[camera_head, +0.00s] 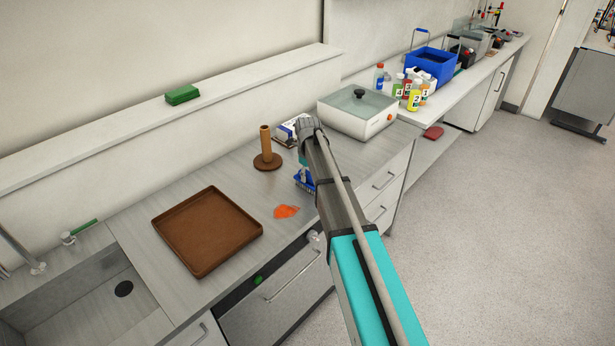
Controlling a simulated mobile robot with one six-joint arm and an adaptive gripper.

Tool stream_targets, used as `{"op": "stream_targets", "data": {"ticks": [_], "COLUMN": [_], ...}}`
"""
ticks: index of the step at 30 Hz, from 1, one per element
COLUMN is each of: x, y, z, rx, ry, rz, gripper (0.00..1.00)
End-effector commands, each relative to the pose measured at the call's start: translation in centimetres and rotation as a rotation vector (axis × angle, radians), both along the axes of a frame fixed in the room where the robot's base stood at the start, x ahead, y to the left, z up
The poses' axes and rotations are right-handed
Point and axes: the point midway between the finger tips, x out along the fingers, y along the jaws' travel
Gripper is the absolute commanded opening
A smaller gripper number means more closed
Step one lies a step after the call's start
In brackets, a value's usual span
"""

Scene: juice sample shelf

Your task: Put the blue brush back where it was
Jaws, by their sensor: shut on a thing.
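The blue brush (303,180) is over the grey counter, left of the end of my arm, with its bristles facing down. My gripper (304,164) is shut on the blue brush, and the arm hides most of its fingers. I cannot tell whether the bristles touch the counter. An orange patch (286,211) lies on the counter just below and left of the brush.
A brown tray (208,231) lies at left, near the sink (100,300). A brown stand with an upright post (266,150) and a white lidded box (357,111) flank the gripper. Several bottles (414,97) and a blue basket (432,66) stand beyond. A green block (182,95) sits on the ledge.

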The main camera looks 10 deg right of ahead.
Motion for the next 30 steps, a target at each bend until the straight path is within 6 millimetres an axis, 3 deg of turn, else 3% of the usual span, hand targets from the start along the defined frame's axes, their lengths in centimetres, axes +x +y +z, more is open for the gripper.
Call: {"op": "stream_targets", "data": {"ticks": [8, 9, 14, 30], "x": [0.00, 0.00, 0.00, 0.00], "y": [-0.03, -0.02, -0.03, -0.01], "z": [-0.40, -0.30, -0.27, 0.04], "rx": [0.000, 0.000, 0.000, 0.000], "ry": [0.000, 0.000, 0.000, 0.000], "rz": [0.000, 0.000, 0.000, 0.000], "gripper": [0.10, 0.53, 0.82, 0.82]}}
